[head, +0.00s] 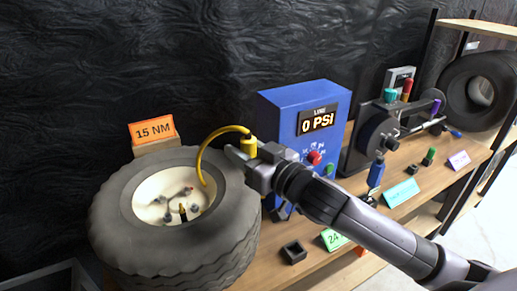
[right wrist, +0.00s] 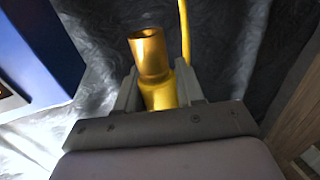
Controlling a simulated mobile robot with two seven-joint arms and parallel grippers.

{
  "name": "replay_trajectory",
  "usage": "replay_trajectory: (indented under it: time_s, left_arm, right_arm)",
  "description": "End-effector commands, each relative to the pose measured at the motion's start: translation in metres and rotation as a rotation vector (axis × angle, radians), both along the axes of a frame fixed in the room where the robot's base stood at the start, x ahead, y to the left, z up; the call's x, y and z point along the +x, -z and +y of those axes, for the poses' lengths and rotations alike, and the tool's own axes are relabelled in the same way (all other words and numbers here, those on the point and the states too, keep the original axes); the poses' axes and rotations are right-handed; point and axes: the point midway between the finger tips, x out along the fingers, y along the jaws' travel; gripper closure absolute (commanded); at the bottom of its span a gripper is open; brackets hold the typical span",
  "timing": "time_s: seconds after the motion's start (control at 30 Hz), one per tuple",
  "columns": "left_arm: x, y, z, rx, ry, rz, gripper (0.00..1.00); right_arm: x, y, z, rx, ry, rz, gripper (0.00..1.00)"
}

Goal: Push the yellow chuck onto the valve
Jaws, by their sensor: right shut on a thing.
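The yellow chuck (head: 249,146) is in the jaws of my right gripper (head: 246,155), above the right edge of the tire (head: 235,215). In the right wrist view the chuck (right wrist: 152,55) stands between the two fingers, its open round end beyond the fingertips. A yellow hose (head: 213,137) arcs left from the chuck and down over the wheel; it also shows in the right wrist view (right wrist: 185,30). A small dark stem, which looks like the valve (head: 183,211), rises from the cream wheel hub (head: 150,200). The chuck is apart from it. My left gripper is not in view.
A blue gauge box (head: 275,120) reading 0 PSI stands right of the tire. An orange 15 NM sign (head: 152,130) is behind it. A black machine (head: 375,135) and small coloured parts occupy the wooden bench (head: 410,155) farther right.

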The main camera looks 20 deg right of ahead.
Motion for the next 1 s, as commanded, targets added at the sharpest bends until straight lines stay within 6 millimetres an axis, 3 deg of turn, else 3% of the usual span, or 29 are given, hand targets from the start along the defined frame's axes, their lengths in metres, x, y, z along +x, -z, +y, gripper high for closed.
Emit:
replay_trajectory:
  time_s: [1.0]
  left_arm:
    - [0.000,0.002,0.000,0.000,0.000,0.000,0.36]
  right_arm:
    - [0.035,-0.001,0.097,0.003,-0.002,-0.002,0.96]
